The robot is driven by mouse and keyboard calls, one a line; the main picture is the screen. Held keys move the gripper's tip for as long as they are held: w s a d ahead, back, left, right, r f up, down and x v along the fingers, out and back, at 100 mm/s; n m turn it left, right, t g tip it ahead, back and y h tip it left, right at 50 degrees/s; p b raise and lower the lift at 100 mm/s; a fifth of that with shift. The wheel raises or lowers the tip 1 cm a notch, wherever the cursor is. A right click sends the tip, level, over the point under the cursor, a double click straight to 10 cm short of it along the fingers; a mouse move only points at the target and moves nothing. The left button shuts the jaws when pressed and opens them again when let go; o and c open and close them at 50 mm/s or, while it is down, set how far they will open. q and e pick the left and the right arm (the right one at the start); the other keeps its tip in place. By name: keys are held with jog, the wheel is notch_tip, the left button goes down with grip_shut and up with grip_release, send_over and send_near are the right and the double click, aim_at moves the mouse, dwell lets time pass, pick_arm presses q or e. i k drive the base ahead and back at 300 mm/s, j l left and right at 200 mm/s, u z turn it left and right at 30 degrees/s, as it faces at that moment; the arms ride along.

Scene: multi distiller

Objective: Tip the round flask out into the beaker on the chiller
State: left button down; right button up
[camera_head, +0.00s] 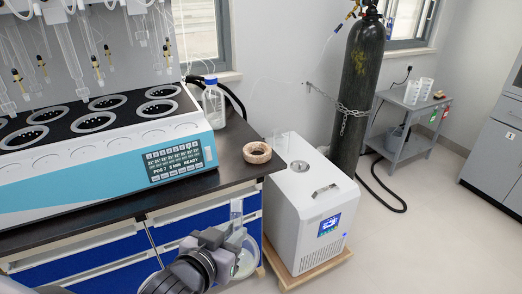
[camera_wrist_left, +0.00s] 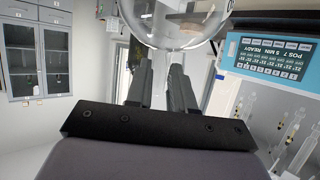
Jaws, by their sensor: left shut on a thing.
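The round flask (camera_head: 246,260) is clear glass and hangs at my left gripper (camera_head: 237,218), in front of the blue drawers and below the bench top. In the left wrist view the flask's clear bulb (camera_wrist_left: 178,22) shows beyond the fingers (camera_wrist_left: 160,85), which are shut on it. Whether it holds liquid is unclear. The chiller (camera_head: 300,215) is a white box with a blue screen, right of the bench. A faint clear glass shape (camera_head: 281,144) at the back of its top may be the beaker. My right gripper is out of view.
A cork ring (camera_head: 257,152) sits empty on the bench corner, between flask and chiller. The distiller (camera_head: 115,165) fills the bench, with a blue-capped bottle (camera_head: 213,105) beside it. A chained gas cylinder (camera_head: 361,90) stands behind the chiller.

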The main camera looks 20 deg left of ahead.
aim_at(281, 142)
jog(key=i+l+z, duration=0.4)
jog(key=i, duration=0.15)
jog(key=i+l+z, duration=0.15)
jog(key=i+z, duration=0.25)
jog(key=i, duration=0.15)
jog(key=i+z, duration=0.35)
jog(key=i, duration=0.2)
jog(key=i+z, duration=0.15)
jog(key=i, duration=0.7)
jog(key=i+l+u, duration=0.15)
jog(key=i, duration=0.6)
jog(key=i+u, duration=0.75)
jog(key=u, duration=0.25)
jog(key=i+u, duration=0.15)
jog(key=u, duration=0.25)
jog(key=i+u, duration=0.15)
jog(key=u, duration=0.25)
jog(key=i+l+u, duration=0.15)
jog(key=u, duration=0.25)
